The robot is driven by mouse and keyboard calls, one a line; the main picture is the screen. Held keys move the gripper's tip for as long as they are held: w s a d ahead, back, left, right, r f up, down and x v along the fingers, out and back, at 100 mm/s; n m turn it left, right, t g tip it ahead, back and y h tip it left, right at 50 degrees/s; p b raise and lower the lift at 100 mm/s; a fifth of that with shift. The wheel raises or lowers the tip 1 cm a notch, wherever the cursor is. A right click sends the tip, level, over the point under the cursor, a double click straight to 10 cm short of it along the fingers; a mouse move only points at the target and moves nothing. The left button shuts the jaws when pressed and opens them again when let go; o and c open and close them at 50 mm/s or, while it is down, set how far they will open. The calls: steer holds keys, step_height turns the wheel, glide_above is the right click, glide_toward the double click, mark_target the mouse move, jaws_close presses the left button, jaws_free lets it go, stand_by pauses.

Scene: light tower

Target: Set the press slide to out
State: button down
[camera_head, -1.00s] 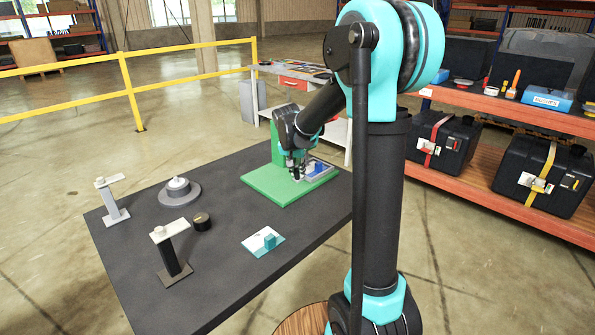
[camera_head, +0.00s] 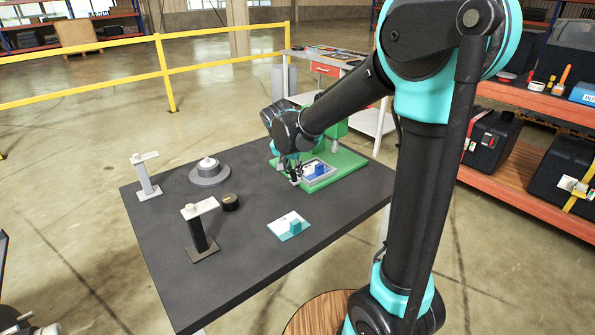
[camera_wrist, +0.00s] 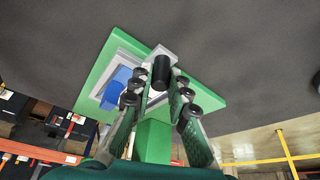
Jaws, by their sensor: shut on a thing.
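The press has a green base plate (camera_head: 346,169) and a green column (camera_wrist: 153,142), largely hidden behind my arm in the head view. Its slide is a pale grey tray (camera_head: 327,177) carrying a blue block (camera_head: 319,168). The tray (camera_wrist: 109,97) and blue block (camera_wrist: 117,85) also show in the wrist view. The slide's outer end lies at the edge of the green plate. A black upright handle (camera_wrist: 161,70) stands at that end. My gripper (camera_head: 294,177) is shut on this handle, with a finger on each side in the wrist view (camera_wrist: 160,82).
On the dark table (camera_head: 250,245) stand a grey round fixture (camera_head: 209,174), a black knob (camera_head: 230,202), two posts with pale tops (camera_head: 145,175) (camera_head: 199,228), and a white plate with a teal block (camera_head: 290,226). A yellow rail (camera_head: 165,75) stands behind. An orange shelf (camera_head: 530,180) is at right.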

steer(key=shift+s+a, duration=0.1)
steer(key=shift+a, duration=0.1)
steer(key=c, duration=1.7)
jaws_free()
steer(key=shift+a, duration=0.1)
steer(key=shift+r, duration=0.1)
steer(key=v, duration=1.1)
steer(key=shift+s+r, duration=0.25)
steer(key=shift+r, duration=0.1)
steer(key=shift+s, duration=0.1)
